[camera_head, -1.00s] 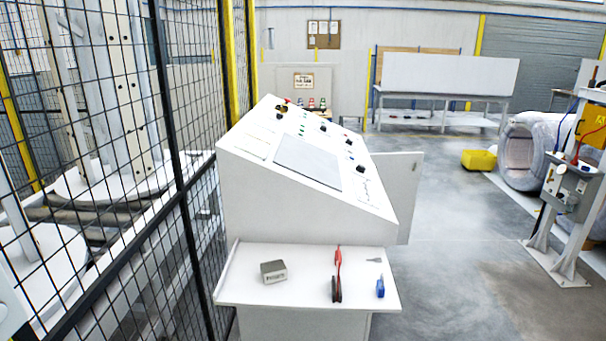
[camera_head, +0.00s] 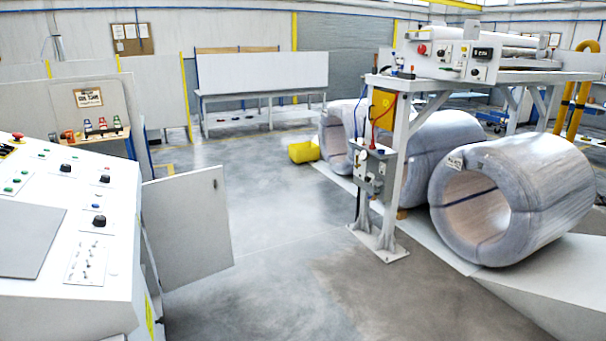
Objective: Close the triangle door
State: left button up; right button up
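A light grey door panel (camera_head: 190,228) stands swung open from the right side of the white control console (camera_head: 85,300) at the left of the head view. The panel has a small dark knob or latch near its upper right corner. Its hinge side meets the console's side, and the cabinet opening behind it is hidden. I cannot make out a triangle shape on it. Neither of my grippers shows in the view.
Wrapped coils (camera_head: 512,195) lie on a low white ramp at the right. A grey post with a control box (camera_head: 375,170) stands before them. The grey floor (camera_head: 270,260) right of the door is clear.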

aim_at(186, 218)
jog(key=i+l+z, duration=0.1)
jog(key=i, duration=0.4)
jog(key=i+l, duration=0.2)
jog(key=i, duration=0.3)
jog(key=z, duration=0.05)
